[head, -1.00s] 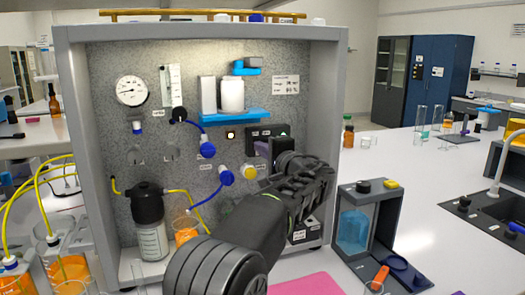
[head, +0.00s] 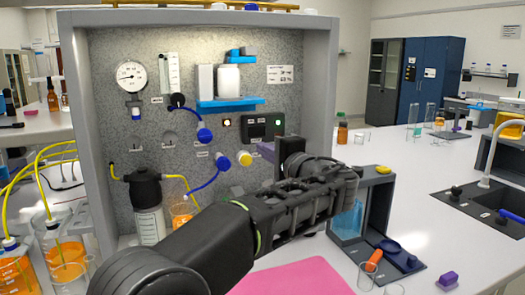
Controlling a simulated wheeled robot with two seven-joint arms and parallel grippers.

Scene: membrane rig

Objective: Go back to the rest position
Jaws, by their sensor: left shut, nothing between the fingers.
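My left arm comes in from the bottom left of the head view and reaches across the front of the membrane rig (head: 105,130). My left gripper (head: 348,180) is at the rig's lower right, beside the small grey stand with a blue vessel (head: 346,222). It is shut and holds nothing. It hides the lower right of the rig's panel and part of the stand. My right gripper is not in view.
The rig's panel carries a round gauge (head: 131,76), a blue shelf (head: 230,103) and blue valves. Beakers of orange liquid (head: 66,262) stand at left. A pink mat (head: 295,277), an orange-capped item (head: 374,260) and a purple block (head: 448,279) lie in front.

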